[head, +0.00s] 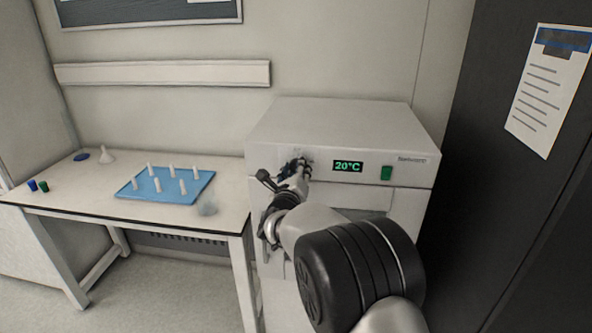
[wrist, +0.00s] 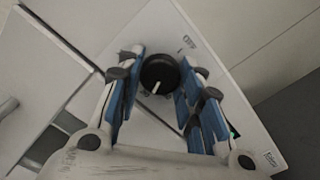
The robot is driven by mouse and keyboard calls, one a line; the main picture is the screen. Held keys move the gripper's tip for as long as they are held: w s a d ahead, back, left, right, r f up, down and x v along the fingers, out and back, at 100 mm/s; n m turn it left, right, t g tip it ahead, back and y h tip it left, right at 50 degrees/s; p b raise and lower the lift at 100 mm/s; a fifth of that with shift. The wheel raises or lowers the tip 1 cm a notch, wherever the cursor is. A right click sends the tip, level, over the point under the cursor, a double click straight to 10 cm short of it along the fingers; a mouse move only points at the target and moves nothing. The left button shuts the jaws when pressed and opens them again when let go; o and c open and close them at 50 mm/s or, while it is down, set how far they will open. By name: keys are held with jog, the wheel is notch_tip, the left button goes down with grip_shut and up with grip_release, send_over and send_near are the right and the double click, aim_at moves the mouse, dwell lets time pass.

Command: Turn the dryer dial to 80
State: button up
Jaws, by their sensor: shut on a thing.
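The dryer (head: 345,118) is a white box-shaped unit with a green display (head: 347,166) reading 20°C. Its dial (wrist: 160,74) is a round black knob with a white pointer line, seen in the wrist view between the blue-padded fingers. My gripper (wrist: 160,82) is shut on the dial, one finger on each side; contact at the pads is hard to make out. In the head view my gripper (head: 298,170) is at the dryer's front panel, left of the display, and hides the dial.
A green switch (head: 386,173) sits right of the display. At left, a white table (head: 100,190) holds a blue tray (head: 150,196) with several white pegs, a funnel (head: 106,155) and small blue and green caps. A dark cabinet (head: 500,190) stands close on the right.

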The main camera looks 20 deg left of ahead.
jog(key=shift+m, duration=0.3)
dwell(0.4)
jog(key=o, duration=1.1)
jog(key=shift+c, duration=0.2)
jog(key=v, duration=1.2)
